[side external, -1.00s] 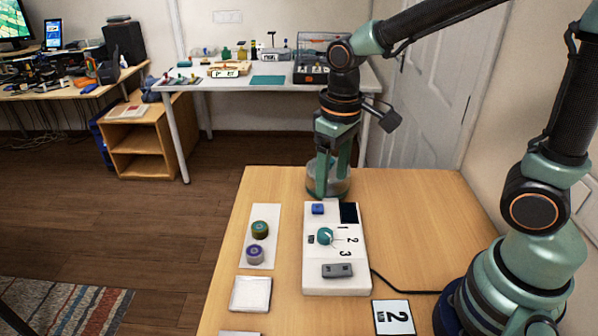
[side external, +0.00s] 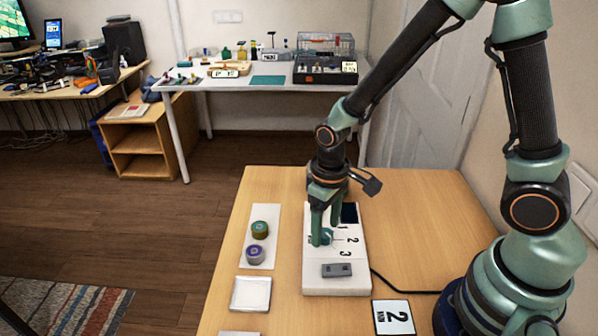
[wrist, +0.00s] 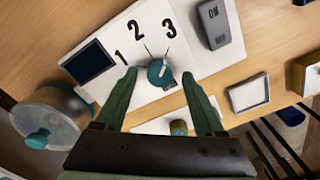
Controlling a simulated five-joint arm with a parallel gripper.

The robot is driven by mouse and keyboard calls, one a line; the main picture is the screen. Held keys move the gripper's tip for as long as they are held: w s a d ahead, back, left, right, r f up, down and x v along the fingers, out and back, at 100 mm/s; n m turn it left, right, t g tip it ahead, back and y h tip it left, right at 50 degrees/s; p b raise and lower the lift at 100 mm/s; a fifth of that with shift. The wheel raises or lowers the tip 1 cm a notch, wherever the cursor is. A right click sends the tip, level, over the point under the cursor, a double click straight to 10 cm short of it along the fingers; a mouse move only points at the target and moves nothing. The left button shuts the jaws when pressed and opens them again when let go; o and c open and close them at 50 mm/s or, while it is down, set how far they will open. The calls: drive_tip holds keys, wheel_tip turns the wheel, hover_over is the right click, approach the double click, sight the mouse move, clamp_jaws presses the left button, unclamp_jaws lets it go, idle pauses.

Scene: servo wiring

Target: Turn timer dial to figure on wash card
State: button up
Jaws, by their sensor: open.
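The teal timer dial (wrist: 158,73) sits on a white panel (side external: 336,283) beside the printed figures 1, 2 and 3. Thin lines run from near the dial toward the figures; I cannot tell which figure the dial points at. The wash card (side external: 393,318) lies flat right of the panel's near end and shows a large 2 with small lettering. My gripper (wrist: 159,75) is open and points down over the panel, one finger on each side of the dial. In the side view its fingers (side external: 325,238) partly hide the dial; contact cannot be told.
A grey switch block (side external: 338,270) and a dark screen (side external: 349,213) are on the panel. Left are two round pots (side external: 257,243) on a white strip and a white tray (side external: 250,293). A glass lidded pot (wrist: 45,125) stands beyond the screen. A black cable runs right.

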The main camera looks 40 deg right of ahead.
drive_tip(key=shift+f, duration=0.4)
clamp_jaws()
drive_tip(key=shift+n, duration=0.3)
drive_tip(key=n, duration=0.4)
drive_tip(key=shift+n, duration=2.6)
